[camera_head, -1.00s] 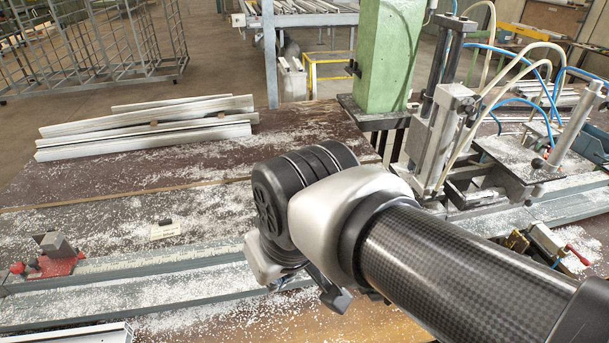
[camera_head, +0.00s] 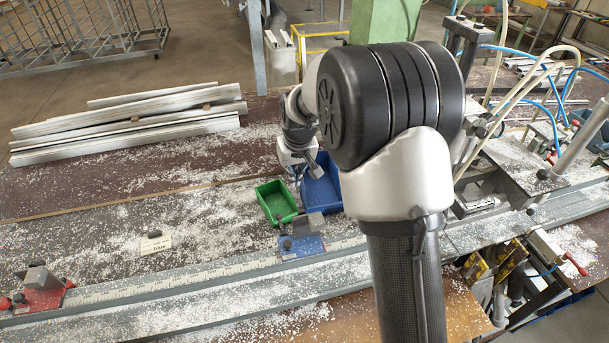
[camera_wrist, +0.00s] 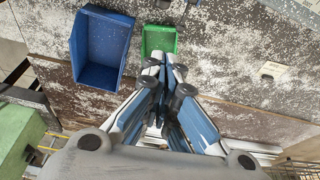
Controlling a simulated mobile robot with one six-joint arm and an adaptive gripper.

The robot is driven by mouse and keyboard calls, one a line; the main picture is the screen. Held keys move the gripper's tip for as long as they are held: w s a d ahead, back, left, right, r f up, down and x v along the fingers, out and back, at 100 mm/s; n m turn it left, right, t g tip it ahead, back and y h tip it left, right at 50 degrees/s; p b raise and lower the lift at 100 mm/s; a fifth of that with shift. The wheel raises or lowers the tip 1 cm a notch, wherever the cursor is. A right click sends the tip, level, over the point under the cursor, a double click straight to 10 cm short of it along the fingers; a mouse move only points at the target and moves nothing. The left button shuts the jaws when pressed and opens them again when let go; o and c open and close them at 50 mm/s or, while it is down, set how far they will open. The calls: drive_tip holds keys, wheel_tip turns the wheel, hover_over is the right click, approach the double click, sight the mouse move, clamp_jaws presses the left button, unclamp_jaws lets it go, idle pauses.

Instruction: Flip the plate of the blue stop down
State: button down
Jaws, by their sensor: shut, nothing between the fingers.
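The blue stop (camera_head: 302,247) sits on the rail in the head view, just in front of the bins. Its grey plate (camera_head: 309,225) appears raised and tilted above the blue base; its exact angle is hard to tell. My gripper (camera_head: 300,178) is behind the stop, above the bins and apart from it. In the wrist view my gripper (camera_wrist: 165,65) is shut and empty, its fingertips together near the green bin. I cannot make out the blue stop for certain in the wrist view.
A green bin (camera_head: 268,190) and a blue bin (camera_head: 328,205) stand behind the stop. A red stop (camera_head: 40,297) is at the left of the rail. Aluminium profiles (camera_head: 120,130) lie at the back left. A clamp machine (camera_head: 520,160) stands right. A small label (camera_head: 156,243) lies left.

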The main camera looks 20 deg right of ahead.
drive_tip(key=shift+w+d+f, duration=0.55)
drive_tip(key=shift+w+f, duration=0.05)
drive_tip(key=shift+w, duration=0.05)
wheel_tip(320, 180, down, 9)
drive_tip(key=s, duration=0.1)
drive_tip(key=shift+f+b, duration=0.2)
drive_tip(key=shift+b, duration=0.25)
drive_tip(key=shift+s, duration=0.15)
